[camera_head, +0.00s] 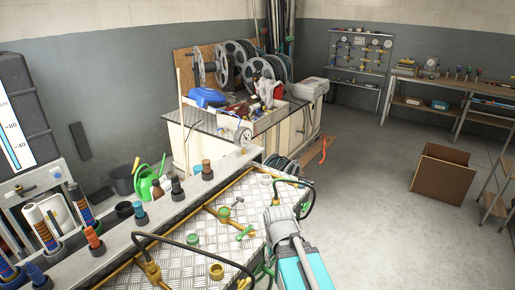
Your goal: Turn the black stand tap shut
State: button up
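My arm (300,265), teal and grey, reaches in from the bottom middle over the metal checker-plate bench (190,262). Its grey end (282,220) is over the bench's right part; I cannot make out fingers or any grip on a thing. Brass pipes (215,214) with small taps cross the plate. A green lever handle (244,232) and a grey handle (238,200) lie left of my arm's end. A black hose (308,203) loops just right of it. I cannot tell for certain which fitting is the black stand tap; it is small or hidden.
Several capped posts, one orange-topped (93,238), stand on the grey ledge (120,243) at left. A cabinet (300,128) with hose reels (236,60) stands behind. A cardboard box (442,175) is on the floor at right. The floor between is clear.

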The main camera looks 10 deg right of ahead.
aim_at(311, 182)
jog(key=k, duration=1.35)
jog(key=z, duration=0.45)
jog(key=i, duration=1.75)
jog(key=u, duration=0.1)
